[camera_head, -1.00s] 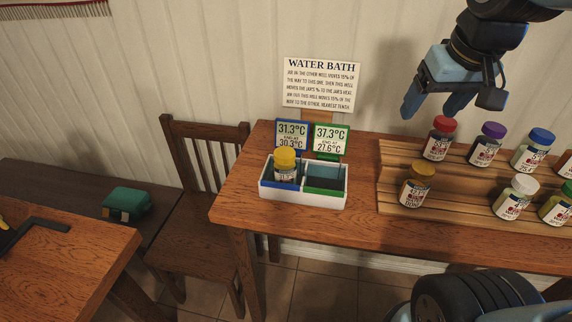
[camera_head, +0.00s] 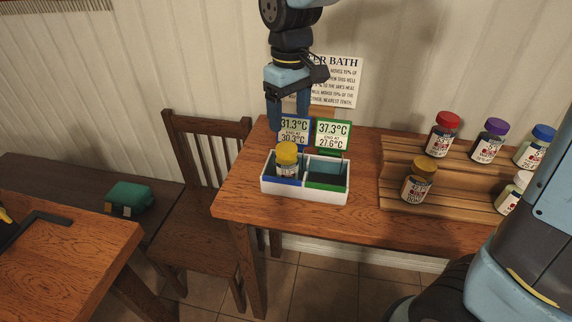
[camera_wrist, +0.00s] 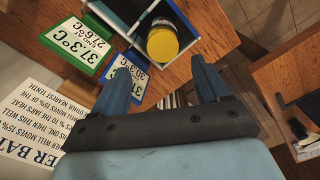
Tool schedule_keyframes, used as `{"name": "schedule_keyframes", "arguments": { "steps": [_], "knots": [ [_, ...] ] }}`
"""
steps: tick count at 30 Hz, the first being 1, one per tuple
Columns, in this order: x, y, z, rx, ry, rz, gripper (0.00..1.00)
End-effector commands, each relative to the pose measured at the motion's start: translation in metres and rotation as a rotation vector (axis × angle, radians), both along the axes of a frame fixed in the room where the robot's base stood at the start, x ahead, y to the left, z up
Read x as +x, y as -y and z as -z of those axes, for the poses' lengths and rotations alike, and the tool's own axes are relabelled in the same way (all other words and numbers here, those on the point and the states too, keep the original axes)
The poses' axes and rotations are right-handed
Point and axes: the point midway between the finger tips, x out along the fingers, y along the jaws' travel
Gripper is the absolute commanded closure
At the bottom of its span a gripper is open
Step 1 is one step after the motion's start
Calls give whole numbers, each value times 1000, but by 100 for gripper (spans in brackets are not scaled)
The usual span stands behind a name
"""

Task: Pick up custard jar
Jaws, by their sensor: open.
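A jar with a yellow lid (camera_head: 287,153) stands upright in the blue-rimmed left well of the white water bath (camera_head: 305,193). Its label is too small to read, so I cannot confirm it is the custard jar. In the wrist view the lid (camera_wrist: 162,44) shows beyond my open fingers, near the top. My gripper (camera_head: 288,118) is open and empty, pointing down above and behind the left well, in front of the wall. Its two blue fingers (camera_wrist: 160,75) are apart, with the left temperature card partly behind one.
Two temperature cards stand behind the bath, blue-framed (camera_head: 292,131) and green-framed (camera_head: 332,135). The green-rimmed right well holds no jar. A stepped wooden rack (camera_head: 395,160) with several jars, one gold-lidded (camera_head: 424,165), stands at right. A chair (camera_head: 205,205) stands left of the table.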

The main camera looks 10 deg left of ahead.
Motion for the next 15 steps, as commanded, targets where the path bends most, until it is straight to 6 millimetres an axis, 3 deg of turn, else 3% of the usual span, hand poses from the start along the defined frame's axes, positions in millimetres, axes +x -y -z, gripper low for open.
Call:
{"name": "schedule_keyframes", "arguments": {
  "steps": [15],
  "knots": [
    [0, -1, 76, -2, -3, -1, 25]
  ]
}}
